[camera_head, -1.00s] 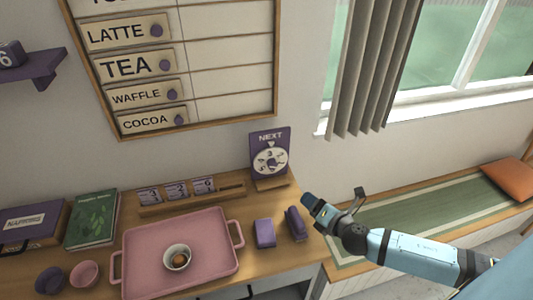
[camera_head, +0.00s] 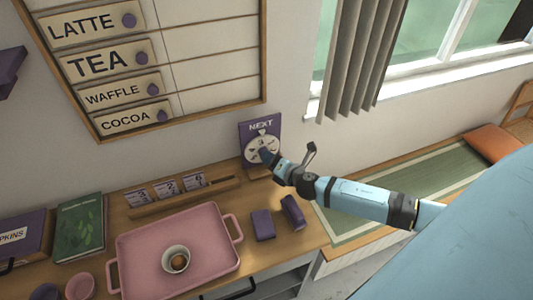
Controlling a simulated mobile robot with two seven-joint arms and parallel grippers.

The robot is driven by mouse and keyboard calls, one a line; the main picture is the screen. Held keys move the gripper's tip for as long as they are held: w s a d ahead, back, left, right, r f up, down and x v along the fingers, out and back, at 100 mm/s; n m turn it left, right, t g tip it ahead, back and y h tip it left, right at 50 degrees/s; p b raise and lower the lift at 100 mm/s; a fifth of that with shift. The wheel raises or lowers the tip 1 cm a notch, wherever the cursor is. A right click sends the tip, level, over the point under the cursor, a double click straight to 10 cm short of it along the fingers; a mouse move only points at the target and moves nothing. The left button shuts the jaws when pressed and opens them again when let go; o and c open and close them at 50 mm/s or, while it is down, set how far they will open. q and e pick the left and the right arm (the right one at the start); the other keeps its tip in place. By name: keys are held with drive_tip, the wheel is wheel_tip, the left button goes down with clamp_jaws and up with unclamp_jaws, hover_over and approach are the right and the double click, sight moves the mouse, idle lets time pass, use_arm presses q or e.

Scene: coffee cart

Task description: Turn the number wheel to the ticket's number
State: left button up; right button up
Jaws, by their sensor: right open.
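The number wheel (camera_head: 262,142) is a white dial on an upright purple board (camera_head: 245,129) marked NEXT, at the back of the counter. A small pointer sits above the dial; the digit under it is too small to read surely. My left gripper is out of view.
A pink tray (camera_head: 128,262) holding a small bowl (camera_head: 176,259) lies in front of the rack. Two purple blocks (camera_head: 263,225) (camera_head: 292,212) sit right of the tray. A green book (camera_head: 80,227) stands at left. A menu board (camera_head: 215,60) hangs above.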

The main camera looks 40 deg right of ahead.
drive_tip(key=x, duration=0.3)
drive_tip(key=shift+w+r, duration=0.1)
drive_tip(key=shift+w, duration=0.35)
